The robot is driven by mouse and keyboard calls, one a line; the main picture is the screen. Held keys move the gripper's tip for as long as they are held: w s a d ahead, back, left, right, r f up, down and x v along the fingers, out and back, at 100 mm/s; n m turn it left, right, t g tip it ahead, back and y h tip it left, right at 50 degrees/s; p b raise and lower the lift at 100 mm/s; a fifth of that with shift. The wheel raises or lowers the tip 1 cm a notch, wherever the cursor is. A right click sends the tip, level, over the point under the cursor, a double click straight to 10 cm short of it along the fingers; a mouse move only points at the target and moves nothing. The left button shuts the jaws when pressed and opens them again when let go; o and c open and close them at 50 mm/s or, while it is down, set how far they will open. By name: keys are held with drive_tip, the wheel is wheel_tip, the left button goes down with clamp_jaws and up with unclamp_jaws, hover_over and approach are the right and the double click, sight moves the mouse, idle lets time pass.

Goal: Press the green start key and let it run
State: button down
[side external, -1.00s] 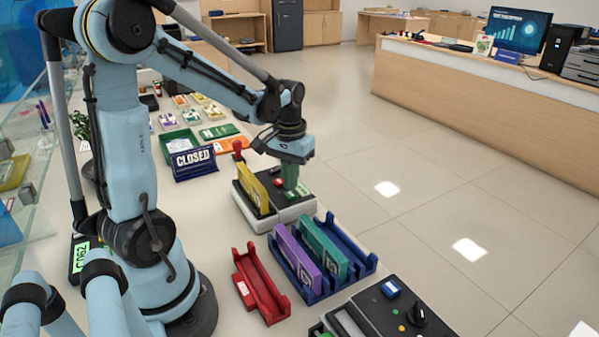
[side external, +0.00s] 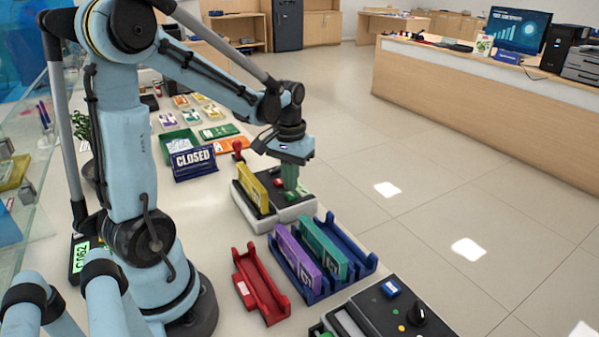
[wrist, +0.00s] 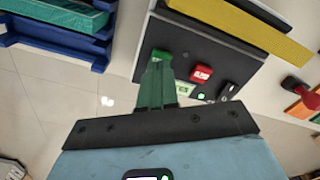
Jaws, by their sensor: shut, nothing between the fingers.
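The counting machine (side external: 250,214) is a white and black unit on the counter with a yellow bundle (side external: 258,191) standing in its slot. My gripper (side external: 291,187) is shut and empty, pointing down over the machine's key panel. In the wrist view its green fingers (wrist: 156,66) reach the panel at a green patch that looks like the green key (wrist: 162,54); they cover part of it. I cannot tell whether they touch or press it. A red key (wrist: 201,73) is beside it, and a small lit green display (wrist: 182,90) is partly hidden behind the fingers.
A blue rack (side external: 345,236) holds purple and teal bundles near the machine. A red tray (side external: 250,290) is empty. A black panel (side external: 385,308) with a knob stands at front right. A CLOSED sign (side external: 195,162) and red-handled stamp (side external: 238,149) are behind.

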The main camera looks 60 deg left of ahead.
sight(291, 194)
drive_tip(key=shift+f, duration=0.85)
idle(0.3)
wheel_tip(291, 194, up, 9)
idle(1.0)
drive_tip(key=s+d+f+m+t, duration=0.1)
drive_tip(key=d+m+t, duration=0.5)
drive_tip(key=d, duration=0.8)
drive_tip(key=shift+s+d+t, duration=0.4)
drive_tip(key=shift+s+t, duration=0.2)
drive_tip(key=shift+s, duration=0.05)
idle(2.3)
